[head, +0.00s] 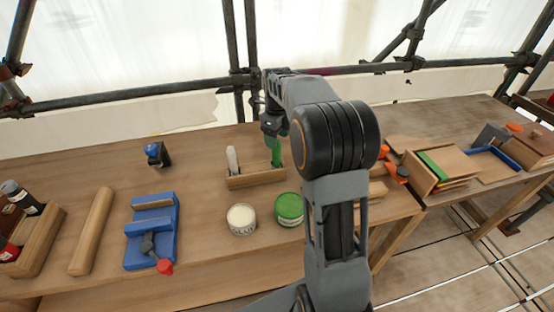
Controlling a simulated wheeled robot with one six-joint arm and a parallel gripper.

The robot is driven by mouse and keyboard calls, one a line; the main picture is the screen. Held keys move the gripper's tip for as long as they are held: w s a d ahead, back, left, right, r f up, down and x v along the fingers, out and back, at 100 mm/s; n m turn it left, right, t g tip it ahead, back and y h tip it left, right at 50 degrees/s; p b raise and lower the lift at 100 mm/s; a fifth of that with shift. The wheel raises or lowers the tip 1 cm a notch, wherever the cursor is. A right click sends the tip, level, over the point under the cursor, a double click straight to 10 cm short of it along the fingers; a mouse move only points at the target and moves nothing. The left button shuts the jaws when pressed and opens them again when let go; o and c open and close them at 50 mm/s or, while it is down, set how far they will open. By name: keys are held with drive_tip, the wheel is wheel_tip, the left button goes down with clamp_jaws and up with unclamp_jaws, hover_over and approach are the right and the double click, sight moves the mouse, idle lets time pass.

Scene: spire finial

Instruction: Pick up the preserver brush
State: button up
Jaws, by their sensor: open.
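A wooden rack (255,178) stands on the bench and holds two upright brush-like tools. One has a green handle (276,152) and the other a pale handle (232,160). No label shows which is the preserver brush; the green one matches the green tin (289,207) in front of the rack. A cream-topped tin (241,218) stands to the left of the green one. My gripper (273,132) is open, pointing down at the top of the green handle. It partly hides that top, and whether the fingers touch it cannot be told.
A blue vise-like fixture (151,235) with a red-tipped handle, a wooden roller (92,231) and a wooden box of bottles (38,240) lie to the left. Orange-handled clamps (394,170) and a blue tray (494,163) are to the right. Scaffold poles (130,94) run behind the bench.

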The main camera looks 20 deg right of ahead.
sight(277, 159)
drive_tip(key=shift+w+f, duration=0.1)
drive_tip(key=shift+f, duration=2.3)
